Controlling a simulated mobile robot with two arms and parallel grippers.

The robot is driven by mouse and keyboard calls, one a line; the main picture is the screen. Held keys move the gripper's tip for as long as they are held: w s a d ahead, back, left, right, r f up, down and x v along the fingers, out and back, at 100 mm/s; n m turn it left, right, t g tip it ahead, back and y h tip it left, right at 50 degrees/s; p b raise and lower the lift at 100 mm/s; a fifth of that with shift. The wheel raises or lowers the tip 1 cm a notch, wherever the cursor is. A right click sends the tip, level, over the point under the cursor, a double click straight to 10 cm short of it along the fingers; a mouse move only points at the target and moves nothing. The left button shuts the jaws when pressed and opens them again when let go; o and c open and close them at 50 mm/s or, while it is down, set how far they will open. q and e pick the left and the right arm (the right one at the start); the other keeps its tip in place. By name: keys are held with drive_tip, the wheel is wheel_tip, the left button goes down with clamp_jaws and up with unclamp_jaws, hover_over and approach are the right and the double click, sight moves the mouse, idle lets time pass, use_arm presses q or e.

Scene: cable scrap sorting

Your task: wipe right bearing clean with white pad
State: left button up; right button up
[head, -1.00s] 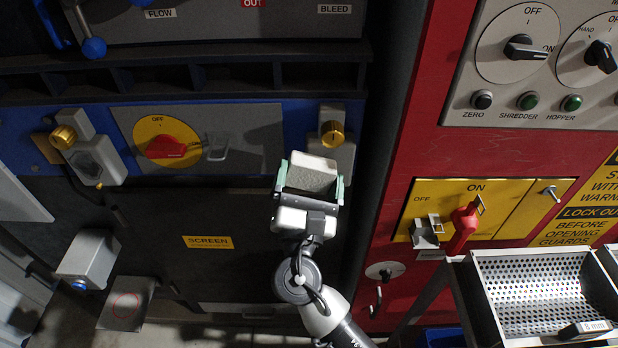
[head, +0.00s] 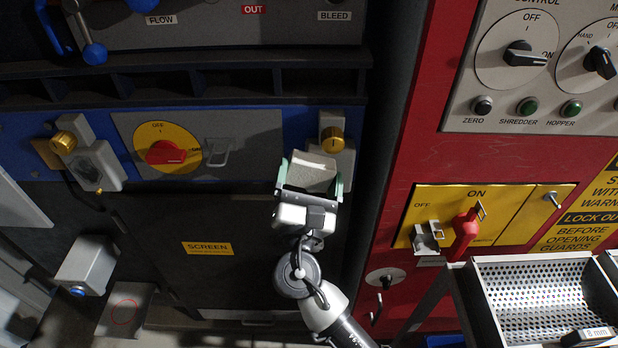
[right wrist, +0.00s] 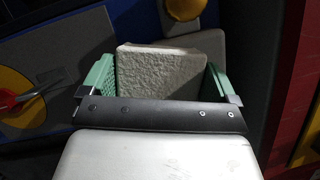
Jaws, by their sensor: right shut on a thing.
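The right bearing (head: 333,139) is a brass-coloured round piece on a grey block, right of the red rotary switch. My right gripper (head: 311,179) is just below and left of it in the head view. Its green fingers are shut on the pale, rough white pad (head: 312,173). In the right wrist view the pad (right wrist: 158,88) sits between both fingers, and the yellow bearing (right wrist: 186,8) shows beyond its top edge. The pad overlaps the lower part of the grey block in the head view; I cannot tell whether they touch. My left gripper is out of view.
A second brass bearing (head: 64,142) sits at the left. The red switch (head: 166,152) and a grey handle (head: 218,153) lie left of the pad. A dark ledge (head: 190,80) runs above. A red panel (head: 400,150) stands at the right, with a perforated tray (head: 540,300) below.

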sight(333, 178)
drive_tip(key=shift+d, duration=0.1)
drive_tip(key=shift+d+p, duration=0.55)
drive_tip(key=shift+d, duration=1.4)
drive_tip(key=shift+a+r+b, duration=0.1)
drive_tip(key=shift+a+b, duration=0.4)
drive_tip(key=shift+a, duration=1.5)
drive_tip(key=shift+s+a, duration=0.15)
drive_tip(key=shift+s, duration=0.4)
drive_tip(key=shift+s+p, duration=0.4)
drive_tip(key=shift+s, duration=1.85)
drive_tip(key=shift+s, duration=1.5)
